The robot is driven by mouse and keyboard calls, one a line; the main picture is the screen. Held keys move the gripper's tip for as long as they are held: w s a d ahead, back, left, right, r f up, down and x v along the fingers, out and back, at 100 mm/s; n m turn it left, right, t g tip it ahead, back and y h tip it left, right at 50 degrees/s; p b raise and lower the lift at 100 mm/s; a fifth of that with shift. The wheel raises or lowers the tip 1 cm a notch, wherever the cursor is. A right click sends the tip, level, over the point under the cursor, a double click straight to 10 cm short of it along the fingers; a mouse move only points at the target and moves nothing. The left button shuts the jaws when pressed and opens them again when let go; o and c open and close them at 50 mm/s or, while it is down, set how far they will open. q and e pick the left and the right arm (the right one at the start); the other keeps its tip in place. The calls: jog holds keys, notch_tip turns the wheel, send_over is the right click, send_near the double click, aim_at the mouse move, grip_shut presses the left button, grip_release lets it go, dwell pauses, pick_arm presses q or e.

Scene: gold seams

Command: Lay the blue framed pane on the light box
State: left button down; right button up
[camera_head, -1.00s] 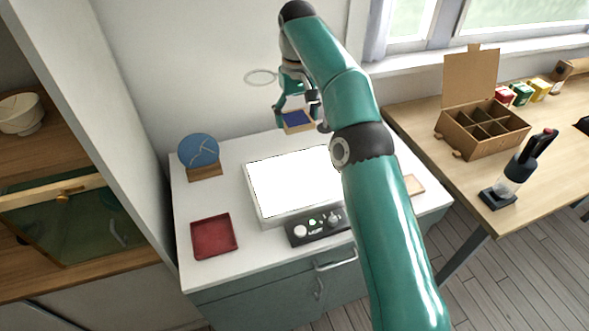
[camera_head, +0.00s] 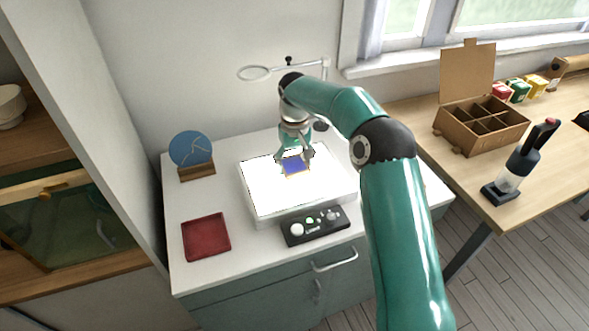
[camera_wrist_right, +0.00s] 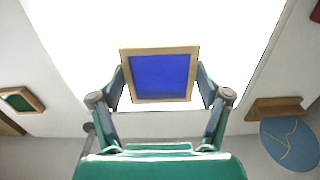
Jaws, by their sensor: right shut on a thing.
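The blue framed pane (camera_head: 294,166), a blue square in a thin wooden frame, is over the glowing white light box (camera_head: 268,191). My right gripper (camera_head: 294,158) is shut on the pane's frame. In the right wrist view the pane (camera_wrist_right: 161,76) sits between the two fingers (camera_wrist_right: 160,90), which grip its left and right sides. The bright light box surface (camera_wrist_right: 85,40) shows behind it. I cannot tell whether the pane touches the light box or hangs just above it. My left gripper is not in view.
A control panel (camera_head: 315,225) is in front of the light box. A red tray (camera_head: 206,237) and a blue disc with pale cracks (camera_head: 191,149) on a wooden stand are at left. A ring on an arm (camera_head: 254,73) stands behind. Another framed pane (camera_wrist_right: 20,99) shows in the wrist view.

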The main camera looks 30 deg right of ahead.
aim_at(295, 166)
jog(key=shift+f, duration=1.2)
jog(key=o, duration=1.2)
jog(key=shift+f, duration=0.1)
notch_tip(295, 166, up, 12)
jog(key=shift+r+p, duration=0.15)
jog(key=shift+p, duration=0.4)
